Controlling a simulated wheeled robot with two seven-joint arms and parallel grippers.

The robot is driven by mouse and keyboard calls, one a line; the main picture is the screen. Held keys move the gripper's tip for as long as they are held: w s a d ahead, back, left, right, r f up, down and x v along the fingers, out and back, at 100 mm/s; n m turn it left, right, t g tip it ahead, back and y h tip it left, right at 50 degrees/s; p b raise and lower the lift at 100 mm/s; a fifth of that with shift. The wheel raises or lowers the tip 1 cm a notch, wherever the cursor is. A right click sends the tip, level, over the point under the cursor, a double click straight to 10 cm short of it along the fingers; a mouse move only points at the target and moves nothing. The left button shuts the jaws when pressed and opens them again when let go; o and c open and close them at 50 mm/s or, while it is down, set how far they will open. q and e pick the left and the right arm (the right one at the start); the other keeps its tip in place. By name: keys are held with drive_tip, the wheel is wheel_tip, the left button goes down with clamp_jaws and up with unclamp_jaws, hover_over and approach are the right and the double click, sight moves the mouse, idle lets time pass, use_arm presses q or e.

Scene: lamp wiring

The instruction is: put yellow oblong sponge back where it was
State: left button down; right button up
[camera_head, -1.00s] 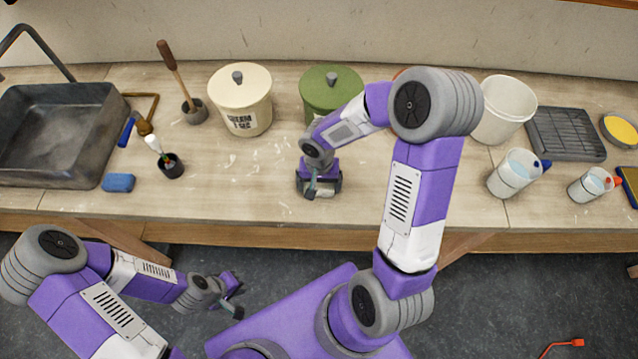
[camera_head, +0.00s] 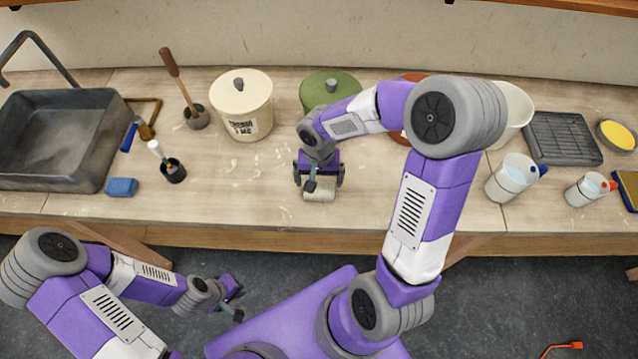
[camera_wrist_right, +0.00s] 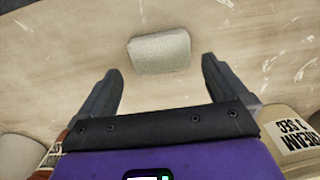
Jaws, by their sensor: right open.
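A pale, greyish-beige oblong block (camera_head: 319,190) lies on the worktop in front of the green canister. It looks like a sponge, though its colour here is not clearly yellow. My right gripper (camera_head: 319,178) is open at the block, from the canister side. In the right wrist view the block (camera_wrist_right: 160,52) lies just beyond and between the spread fingertips (camera_wrist_right: 161,68), with clear gaps on both sides. My left gripper (camera_head: 236,300) hangs low in front of the bench, far from the block; its jaw opening is unclear.
A blue sponge (camera_head: 121,187), black cup (camera_head: 172,171) and sink (camera_head: 60,140) are at left. Cream (camera_head: 242,105) and green (camera_head: 330,88) canisters stand behind. Jugs (camera_head: 511,178), a rack (camera_head: 563,138), a yellow round pad (camera_head: 617,134) and a blue-edged yellow item (camera_head: 628,187) are at right.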

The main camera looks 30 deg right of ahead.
sight(319, 189)
use_arm(q)
drive_tip(key=shift+r+p, duration=0.4)
drive_tip(key=shift+r, duration=0.15)
use_arm(e)
wheel_tip(319, 189, up, 6)
drive_tip(key=shift+f, duration=0.1)
